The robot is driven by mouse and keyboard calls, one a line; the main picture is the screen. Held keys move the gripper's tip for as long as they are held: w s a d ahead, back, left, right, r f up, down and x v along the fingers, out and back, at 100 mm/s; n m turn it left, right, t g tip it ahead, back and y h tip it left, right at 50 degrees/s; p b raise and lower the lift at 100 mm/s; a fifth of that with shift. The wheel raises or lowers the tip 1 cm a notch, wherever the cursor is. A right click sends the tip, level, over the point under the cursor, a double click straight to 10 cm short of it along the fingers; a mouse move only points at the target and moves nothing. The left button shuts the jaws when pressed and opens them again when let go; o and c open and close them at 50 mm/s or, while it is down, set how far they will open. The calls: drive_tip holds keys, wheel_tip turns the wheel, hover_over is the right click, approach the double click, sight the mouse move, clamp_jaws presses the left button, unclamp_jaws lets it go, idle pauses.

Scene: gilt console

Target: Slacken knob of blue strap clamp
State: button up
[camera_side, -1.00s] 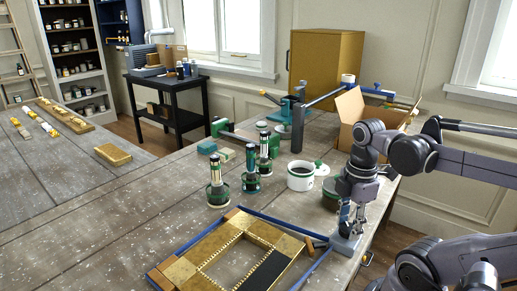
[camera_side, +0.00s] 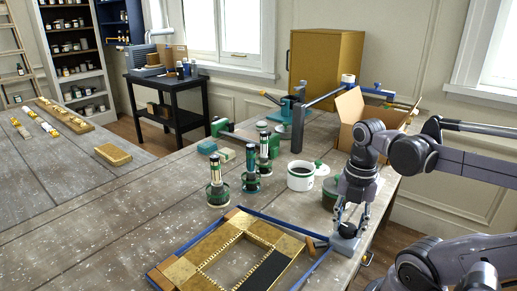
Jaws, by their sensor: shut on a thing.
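A gilt frame (camera_side: 205,246) lies flat on the table, with a dark section at its lower right. A blue strap (camera_side: 284,226) runs around it, past wooden corner blocks (camera_side: 239,215). The grey metal body of the strap clamp (camera_side: 343,246) sits at the frame's right corner. My gripper (camera_side: 349,227) points down over this body and is shut on the clamp's knob, which is mostly hidden between the fingers. I cannot tell how tight the strap is.
A green round container (camera_side: 330,191) is close behind the gripper. An open cardboard box (camera_side: 362,112) stands behind my arm.

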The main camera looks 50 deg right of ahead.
sight(348, 227)
drive_tip(key=shift+f+n, duration=0.1)
drive_tip(key=shift+n, duration=0.3)
drive_tip(key=o, duration=1.2)
drive_tip(key=shift+r, duration=0.2)
wheel_tip(348, 227, up, 12)
drive_tip(key=shift+f, duration=0.1)
drive_tip(key=shift+f, duration=0.1)
